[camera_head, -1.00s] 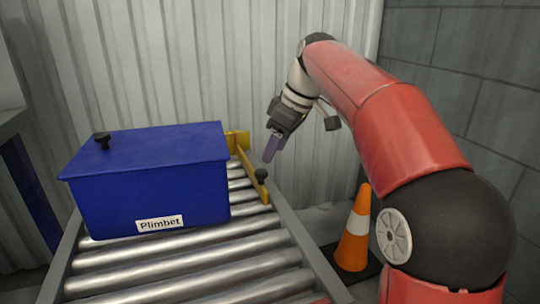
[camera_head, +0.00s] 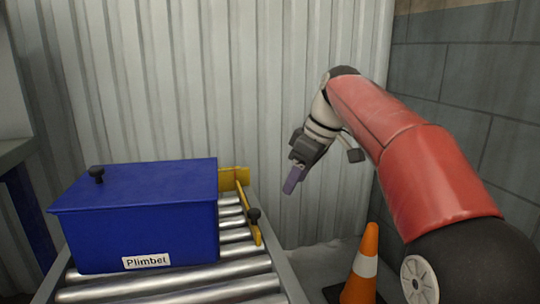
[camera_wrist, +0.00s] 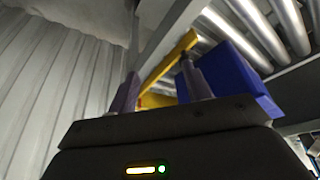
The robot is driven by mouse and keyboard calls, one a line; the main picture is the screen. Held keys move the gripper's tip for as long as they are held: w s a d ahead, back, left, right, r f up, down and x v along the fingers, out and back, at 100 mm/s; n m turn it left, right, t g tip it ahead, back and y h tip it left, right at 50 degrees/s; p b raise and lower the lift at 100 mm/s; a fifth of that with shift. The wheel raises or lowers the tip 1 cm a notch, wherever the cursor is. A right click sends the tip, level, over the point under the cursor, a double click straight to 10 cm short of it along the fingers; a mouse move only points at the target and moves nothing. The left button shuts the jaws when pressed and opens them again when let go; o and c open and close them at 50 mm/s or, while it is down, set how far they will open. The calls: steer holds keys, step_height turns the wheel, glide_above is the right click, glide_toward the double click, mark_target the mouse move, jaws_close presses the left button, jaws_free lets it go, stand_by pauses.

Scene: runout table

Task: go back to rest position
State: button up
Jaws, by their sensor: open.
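My gripper (camera_head: 293,179) hangs in the air to the right of the roller table in the head view, pointing down and left. In the wrist view its two fingers (camera_wrist: 160,95) stand apart with nothing held between them. The box also shows in the wrist view (camera_wrist: 232,82), beyond the right finger.
A yellow bracket (camera_head: 243,205) with a black knob (camera_head: 254,215) stands at the table's right edge. An orange and white cone (camera_head: 364,268) stands on the floor between the table and my arm. A corrugated wall (camera_head: 270,80) is behind.

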steer(key=s+d+f+m+t+h+p, duration=0.1)
steer(key=s+d+f+m, duration=0.2)
steer(key=s, duration=0.6)
steer(key=s+d+f+m+t+h+p, duration=0.1)
steer(key=s+d+f+m, duration=0.2)
steer(key=s+f+m, duration=0.2)
steer(key=s+d+f+m+t+h+p, duration=0.1)
steer(key=s+d+f+m, duration=0.2)
steer(key=s, duration=0.9)
step_height(320, 180, down, 4)
steer(key=shift+s+d+r+m+h, duration=0.2)
steer(key=shift+s+m+h, duration=0.2)
steer(key=shift+m, duration=0.2)
